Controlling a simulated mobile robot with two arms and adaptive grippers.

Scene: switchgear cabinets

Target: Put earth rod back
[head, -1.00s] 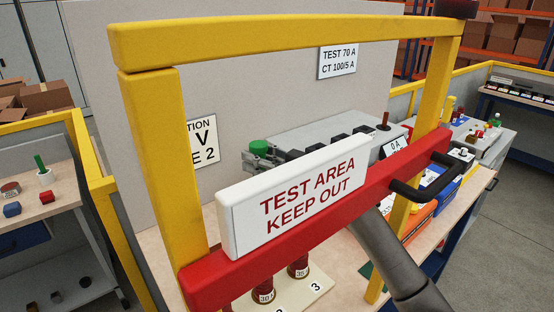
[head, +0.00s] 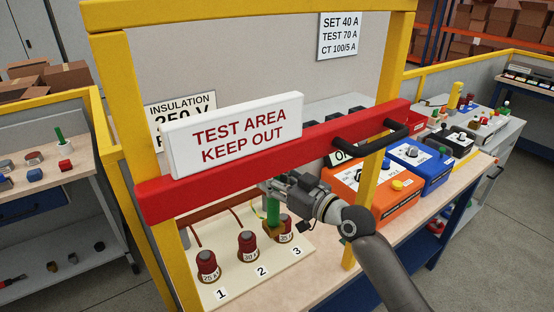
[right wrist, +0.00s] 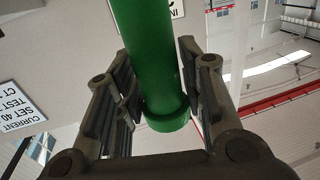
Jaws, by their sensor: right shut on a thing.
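The green earth rod (head: 273,209) is behind and below the red barrier bar. It also shows in the right wrist view (right wrist: 148,50), running up between the fingers with a collar low down. My right gripper (head: 272,190) is shut on the rod, with the arm reaching in from the lower right. The rod's brass-coloured lower end (head: 272,229) is beside the red-brown bushing at number 3 (head: 285,228); I cannot tell whether they touch. The rod's upper part is hidden by the bar in the head view. My left gripper is not in view.
The red bar (head: 320,138) with a "TEST AREA KEEP OUT" sign (head: 230,135) crosses the yellow frame (head: 125,110) close to my arm. Other bushings stand at numbers 1 (head: 208,266) and 2 (head: 248,247). Orange (head: 372,190) and blue (head: 422,165) instrument boxes stand to the right.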

